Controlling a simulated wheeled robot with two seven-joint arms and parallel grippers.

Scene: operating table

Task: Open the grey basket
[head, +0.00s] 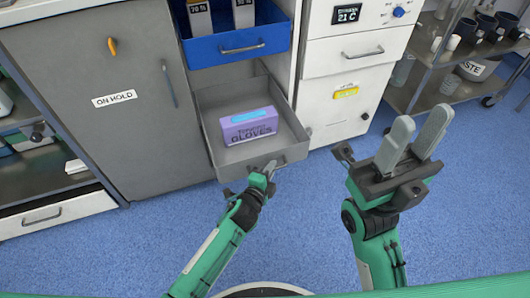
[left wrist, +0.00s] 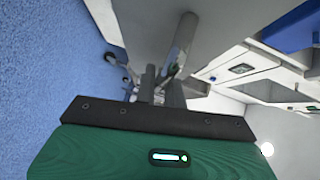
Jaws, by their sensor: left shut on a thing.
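The grey basket (head: 215,118) is a pull-out drawer low in the cabinet, and it stands drawn out with its inside showing. A purple box of gloves (head: 250,125) lies in it. My left gripper (head: 268,168) is at the basket's front edge, shut on its handle; the fingertips are small and partly hidden in the head view. In the left wrist view the fingers (left wrist: 160,85) close at the handle, with the grey front panel close by. My right gripper (head: 416,135) is raised at the right, its two grey fingers apart and empty.
A blue basket (head: 238,50) with boxes sits above the grey one, also partly out. A grey door marked ON HOLD (head: 115,99) is on the left. White drawers (head: 345,52) and a metal cart (head: 440,80) stand at the right. Blue floor (head: 310,230) in front is clear.

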